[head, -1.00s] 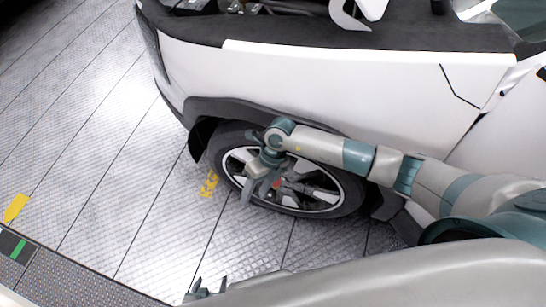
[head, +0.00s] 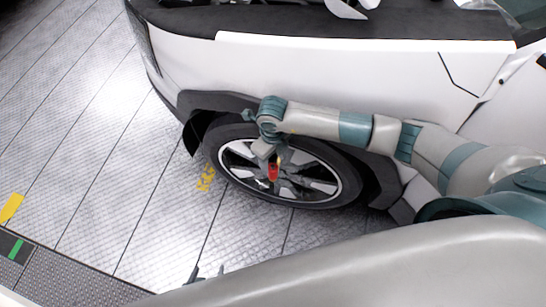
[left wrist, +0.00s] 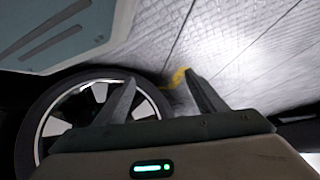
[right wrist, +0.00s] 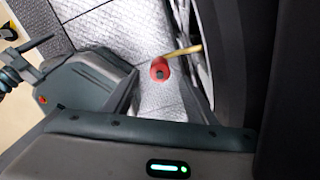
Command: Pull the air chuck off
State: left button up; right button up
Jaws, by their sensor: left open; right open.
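The air chuck (head: 273,171) is a small red piece in front of the lower spokes of the wheel (head: 318,187) in the head view. In the right wrist view the air chuck (right wrist: 160,69) shows its round red end with a dark centre, and a yellow rod-like part runs from it to the right. My right gripper (head: 266,152) is open, right at the chuck. I cannot tell whether its fingers touch it.
The white car body (head: 330,80) and dark wheel arch (head: 215,100) are close above my right arm.

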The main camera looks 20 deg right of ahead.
aim_at(273, 168)
notch_tip(273, 168, down, 5)
jog(key=shift+p, duration=0.3)
jog(key=shift+f, duration=0.35)
pick_arm(q)
jog(key=shift+s+f+g, duration=0.2)
jog(key=shift+s+f, duration=0.1)
jog(key=shift+s, duration=0.25)
jog(key=shift+s+f+g, duration=0.2)
jog(key=shift+s+f, duration=0.1)
jog(key=shift+s, duration=0.2)
pick_arm(e)
jog(key=shift+f, duration=0.35)
jog(key=c, duration=1.2)
pick_arm(q)
jog(key=shift+w+a, duration=0.15)
jog(key=shift+a, duration=0.4)
pick_arm(e)
jog(key=shift+o, duration=1.4)
pick_arm(q)
jog(key=shift+d+r, duration=0.15)
jog(key=shift+r, duration=0.05)
pick_arm(e)
jog(key=shift+r, duration=0.15)
jog(key=shift+r, duration=0.15)
pick_arm(q)
jog(key=shift+d+r, duration=0.1)
jog(key=shift+d, duration=0.4)
